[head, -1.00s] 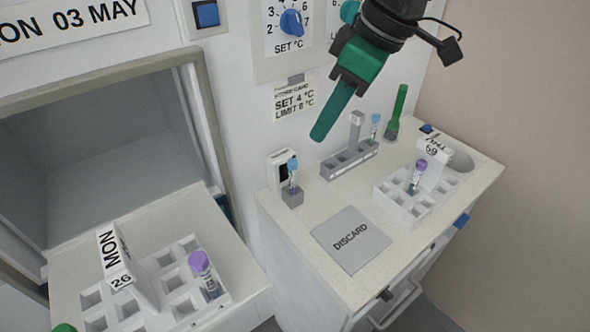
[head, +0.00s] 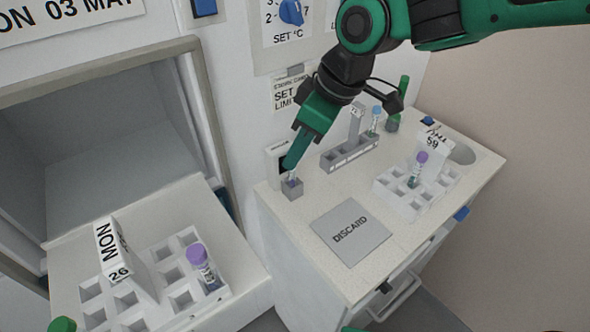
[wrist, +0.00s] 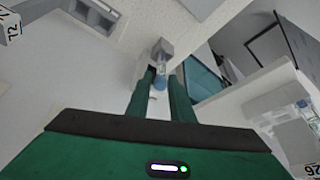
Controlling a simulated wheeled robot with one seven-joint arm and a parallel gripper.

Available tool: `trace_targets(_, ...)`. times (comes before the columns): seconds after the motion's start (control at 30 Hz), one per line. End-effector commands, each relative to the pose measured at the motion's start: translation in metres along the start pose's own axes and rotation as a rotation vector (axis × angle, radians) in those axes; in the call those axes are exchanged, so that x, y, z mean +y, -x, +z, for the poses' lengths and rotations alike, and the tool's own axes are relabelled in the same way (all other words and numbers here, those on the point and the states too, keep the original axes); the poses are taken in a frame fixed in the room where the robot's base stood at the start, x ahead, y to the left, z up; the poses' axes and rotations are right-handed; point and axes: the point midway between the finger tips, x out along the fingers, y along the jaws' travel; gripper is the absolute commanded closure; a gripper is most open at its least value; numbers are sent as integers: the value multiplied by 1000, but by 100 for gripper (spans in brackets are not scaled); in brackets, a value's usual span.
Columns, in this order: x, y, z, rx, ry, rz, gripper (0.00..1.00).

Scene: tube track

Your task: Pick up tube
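A tube with a blue cap (wrist: 160,82) stands upright in a small grey single holder (head: 292,188) at the left end of the counter. My gripper (head: 289,164) is down over this tube, hiding its cap in the head view. In the wrist view my gripper's two fingers (wrist: 160,86) lie on either side of the cap, with a narrow gap visible, so it looks open around the tube.
A grey rack (head: 350,156) with a tall label post stands close to the right of my gripper. A flat DISCARD pad (head: 350,234) lies in front. The MON rack (head: 160,262) is on the open shelf at left. The wall is close behind.

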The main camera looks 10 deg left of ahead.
Motion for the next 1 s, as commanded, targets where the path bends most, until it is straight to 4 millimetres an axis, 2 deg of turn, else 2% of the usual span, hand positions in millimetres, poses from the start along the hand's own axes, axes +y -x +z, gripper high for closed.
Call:
trace_targets(0.27,0,-3,0,0,0,0,80)
trace_targets(0.33,0,-3,0,0,0,0,96)
trace_targets(0.47,0,-3,0,0,-1,1,100)
trace_targets(0.77,1,0,0,1,-2,1,100)
trace_targets(1.0,2,20,-9,4,-2,4,100)
